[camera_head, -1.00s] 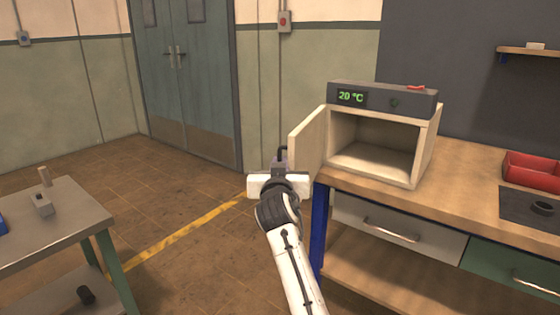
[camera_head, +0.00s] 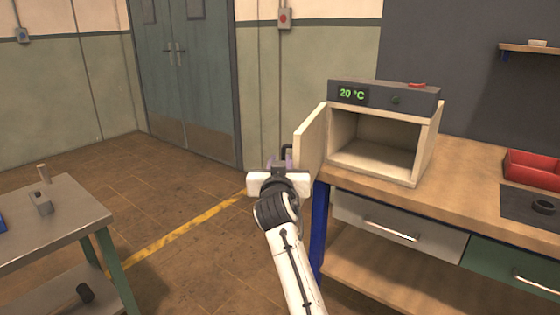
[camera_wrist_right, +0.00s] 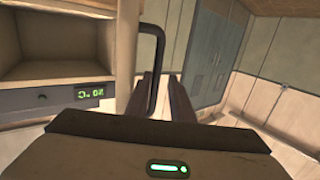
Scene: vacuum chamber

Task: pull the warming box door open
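The warming box (camera_head: 385,97) stands on the workbench, with a dark top panel and a green 20 °C display. Its door (camera_head: 311,141) stands swung open on the left side, and the empty interior is visible. The dark bar handle (camera_head: 287,151) is on the door's outer face; it also shows in the right wrist view (camera_wrist_right: 158,62). My right gripper (camera_head: 282,162) is at the handle, its fingers (camera_wrist_right: 164,98) apart with the handle's lower part between or just in front of them. Exact contact is hidden. My left gripper is out of view.
The workbench (camera_head: 465,188) has drawers below and a red bin (camera_head: 533,169) on its right. A small metal table (camera_head: 58,222) stands at the left. The floor between them is clear, with a yellow line (camera_head: 185,232). Double doors (camera_head: 190,80) are behind.

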